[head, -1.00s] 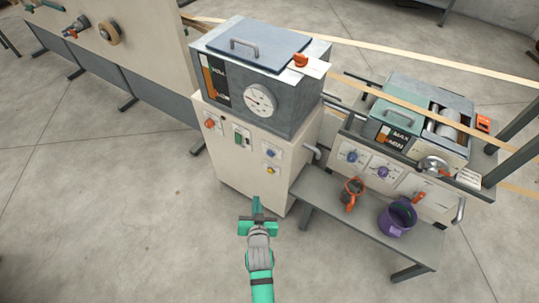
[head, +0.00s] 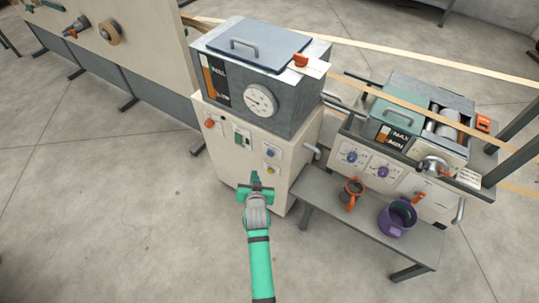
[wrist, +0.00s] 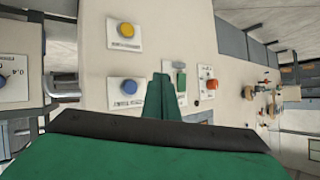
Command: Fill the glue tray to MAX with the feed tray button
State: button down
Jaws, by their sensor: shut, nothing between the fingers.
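The cream cabinet (head: 235,165) has a blue button (head: 271,152) above a yellow button (head: 270,170) on its front. Both also show in the wrist view, blue (wrist: 129,87) and yellow (wrist: 126,30); their labels are too small to read surely. My gripper (head: 255,179) is shut and empty, in front of the cabinet, left of and below the buttons in the head view. Its fingers (wrist: 165,78) appear right of the blue button in the wrist view; contact cannot be told. The right machine's teal-lidded tray (head: 397,118) has a MAX/MIN gauge (head: 396,138); its exact level is unclear.
The cabinet bears a grey tank (head: 290,115) with a dial (head: 258,100) and its own gauge (head: 217,82). A red button (head: 209,123) and green switch (head: 242,139) sit further left.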

aim_at(270, 154)
jog(key=w+d, duration=0.4)
jog(key=w, duration=0.2)
jog(key=shift+w+d, duration=0.15)
jog(key=shift+d, duration=0.2)
jog(key=shift+w+d, duration=0.1)
dwell(1.9)
jog(key=shift+w+d, duration=0.15)
jog(key=shift+w, duration=0.1)
jog(key=shift+w+d, duration=0.25)
jog(key=shift+w, duration=0.1)
dwell(1.8)
jog(key=shift+s, duration=0.1)
dwell(1.8)
jog(key=shift+s+a, duration=0.5)
jog(key=shift+s, duration=0.1)
